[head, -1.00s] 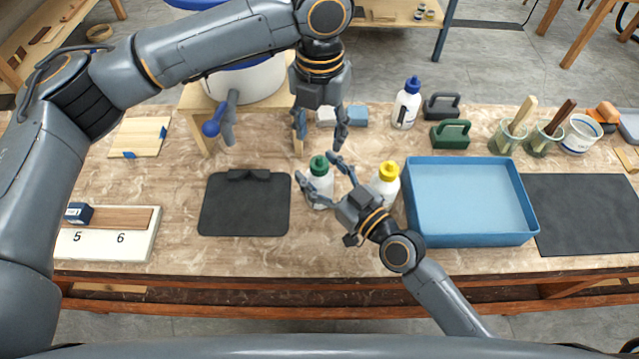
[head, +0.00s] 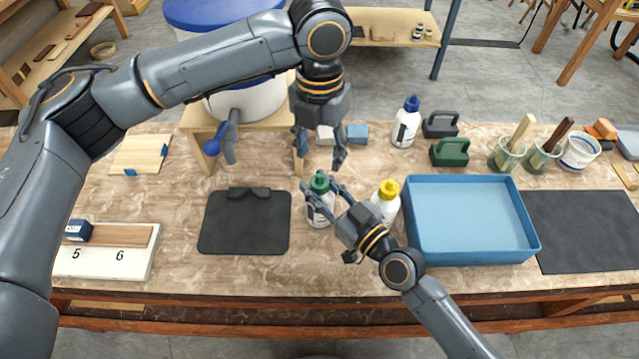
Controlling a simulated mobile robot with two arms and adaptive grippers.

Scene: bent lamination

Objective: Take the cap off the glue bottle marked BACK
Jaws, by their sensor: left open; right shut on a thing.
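A white bottle with a green cap (head: 319,183) stands upright on the bench. My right gripper (head: 320,192) is shut on this bottle, its fingers around the upper part just below the cap. A white bottle with a yellow cap (head: 388,189) stands to the right, partly hidden behind my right gripper. A white bottle with a blue cap (head: 405,127) stands farther back. I cannot read which bottle is marked BACK. My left gripper (head: 320,156) is open and empty, pointing down above and just behind the green cap.
A blue tray (head: 470,256) lies right of the bottles, a dark clipboard (head: 244,225) left. A white bucket (head: 250,105) stands behind on a wooden stand.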

